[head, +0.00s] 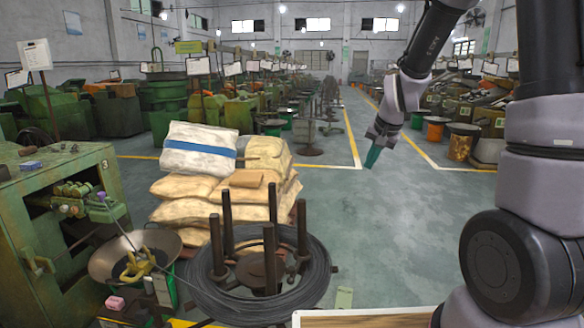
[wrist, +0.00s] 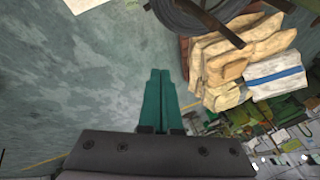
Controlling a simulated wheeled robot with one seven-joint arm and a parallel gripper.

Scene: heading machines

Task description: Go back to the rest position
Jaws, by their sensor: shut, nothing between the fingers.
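My gripper (head: 372,157) has teal fingers and hangs in the air over the open aisle floor in the head view, pointing down and slightly left. In the wrist view its two teal fingers (wrist: 158,90) lie side by side, shut, with nothing between them. It touches nothing in either view.
A green machine (head: 60,215) is at left. A wooden-topped surface (head: 365,320) is near the bottom. The aisle floor (head: 400,215) is clear.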

